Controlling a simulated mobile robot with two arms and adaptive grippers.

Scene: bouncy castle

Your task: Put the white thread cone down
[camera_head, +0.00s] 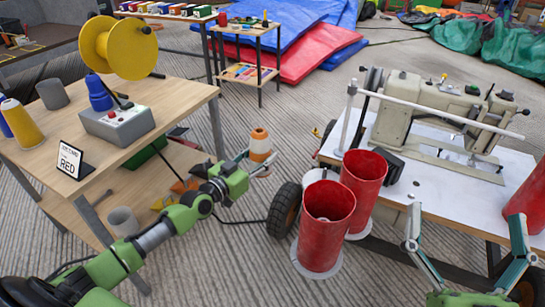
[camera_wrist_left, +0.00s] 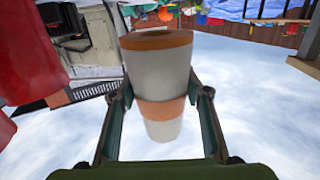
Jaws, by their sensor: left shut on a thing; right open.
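My left gripper (camera_head: 260,166) is shut on the white thread cone (camera_head: 260,146), which has orange bands. It holds the cone in the air between the wooden table and the red cylinders. In the left wrist view the cone (camera_wrist_left: 155,75) stands between the two fingers of the gripper (camera_wrist_left: 159,97), with an orange top and a lower orange band. My right gripper (camera_head: 466,238) is open and empty at the lower right, in front of the white sewing table.
Red cylinders (camera_head: 326,228) stand right of my left gripper. A sewing machine (camera_head: 430,115) is on the white table (camera_head: 400,172).

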